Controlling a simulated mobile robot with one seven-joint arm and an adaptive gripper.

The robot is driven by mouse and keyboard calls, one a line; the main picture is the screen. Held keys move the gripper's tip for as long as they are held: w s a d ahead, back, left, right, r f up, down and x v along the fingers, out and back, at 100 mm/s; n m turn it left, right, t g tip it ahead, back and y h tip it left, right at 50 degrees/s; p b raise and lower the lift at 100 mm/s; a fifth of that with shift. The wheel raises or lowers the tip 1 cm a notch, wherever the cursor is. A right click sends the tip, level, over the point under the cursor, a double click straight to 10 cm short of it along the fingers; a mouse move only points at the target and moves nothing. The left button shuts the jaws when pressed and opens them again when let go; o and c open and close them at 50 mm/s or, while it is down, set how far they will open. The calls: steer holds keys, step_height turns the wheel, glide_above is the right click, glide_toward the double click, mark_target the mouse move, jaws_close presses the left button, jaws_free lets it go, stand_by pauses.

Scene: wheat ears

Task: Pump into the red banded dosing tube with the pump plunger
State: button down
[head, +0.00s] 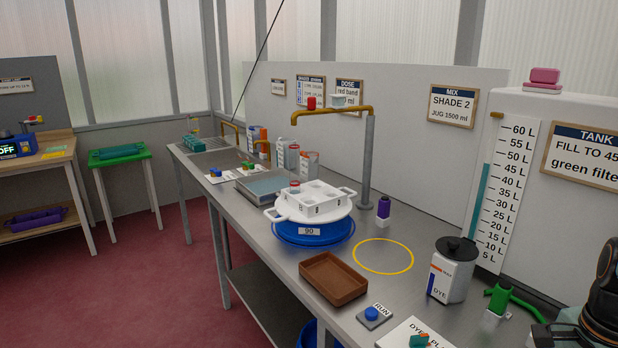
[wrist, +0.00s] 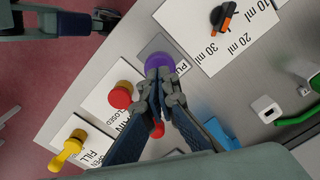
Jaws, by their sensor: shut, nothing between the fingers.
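The pump plunger appears to be the round purple knob (wrist: 158,62) in the wrist view, beside a partly hidden label starting "PU". My gripper (wrist: 160,78) is shut and empty, with its fingertips over the near edge of the purple knob; I cannot tell whether they touch it. In the head view a small vessel with a red top (head: 294,185) stands in a white handled rack (head: 315,205) on a blue tub (head: 313,232). I cannot tell whether it is the red banded dosing tube. My gripper is out of the head view.
A dial (wrist: 222,15) with an orange pointer sits by the 30 ml mark. A red knob (wrist: 120,96) and a yellow handle (wrist: 66,150) stand left of the purple knob. A brown tray (head: 333,278) and a dye jug (head: 453,270) stand on the bench; the yellow ring (head: 356,254) is empty.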

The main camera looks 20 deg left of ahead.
steer(key=shift+f, duration=0.15)
steer(key=shift+f+b, duration=2.1)
steer(key=shift+f, duration=0.75)
steer(key=shift+r, duration=0.2)
steer(key=shift+r+p, duration=2.5)
steer(key=shift+r, duration=0.35)
steer(key=shift+r, duration=0.1)
step_height(320, 180, up, 6)
steer(key=p, duration=0.5)
